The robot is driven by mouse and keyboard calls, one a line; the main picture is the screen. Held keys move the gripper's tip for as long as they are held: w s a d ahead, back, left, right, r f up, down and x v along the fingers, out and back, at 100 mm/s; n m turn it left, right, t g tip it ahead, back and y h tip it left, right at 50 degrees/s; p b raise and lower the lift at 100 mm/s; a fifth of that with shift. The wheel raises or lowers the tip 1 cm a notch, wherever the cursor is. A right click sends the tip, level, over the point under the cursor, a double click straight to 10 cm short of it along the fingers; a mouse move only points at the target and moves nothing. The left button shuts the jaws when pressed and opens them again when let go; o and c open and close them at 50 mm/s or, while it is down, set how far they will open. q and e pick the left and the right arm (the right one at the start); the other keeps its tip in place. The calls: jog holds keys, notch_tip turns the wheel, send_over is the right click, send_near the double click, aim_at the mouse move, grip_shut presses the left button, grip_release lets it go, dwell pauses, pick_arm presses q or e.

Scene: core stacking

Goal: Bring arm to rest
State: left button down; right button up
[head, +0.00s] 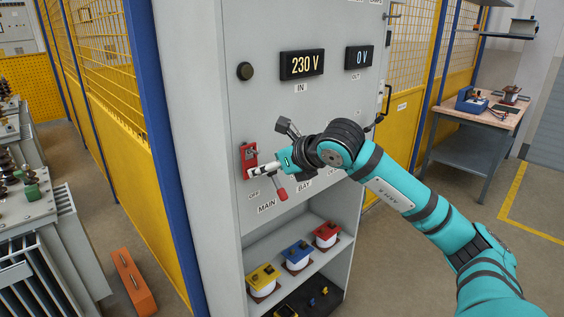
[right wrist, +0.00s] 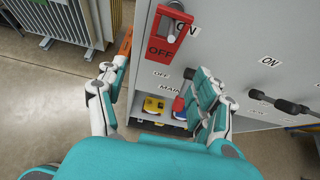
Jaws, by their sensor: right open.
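My right arm (head: 420,205) is teal and reaches in from the lower right of the head view to the grey switch cabinet. My right gripper (head: 265,148) is beside the red switch plate (head: 248,158) above the MAIN label. In the right wrist view its two fingers are spread wide with nothing between them (right wrist: 158,98). The red switch plate with a pale lever (right wrist: 170,38) is beyond the fingers there, apart from them. A red-ended handle (head: 281,193) shows just below the gripper in the head view. My left gripper is not in view.
The cabinet front (head: 310,105) reads 230 V IN and 0 V OUT. Yellow, blue and red-topped units (head: 296,254) fill its lower shelf. A workbench (head: 486,120) stands at the right. Dark levers (right wrist: 288,105) protrude right of the gripper.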

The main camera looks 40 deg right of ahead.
jog(key=v, duration=0.6)
jog(key=shift+w+f, duration=0.1)
jog(key=shift+f, duration=0.05)
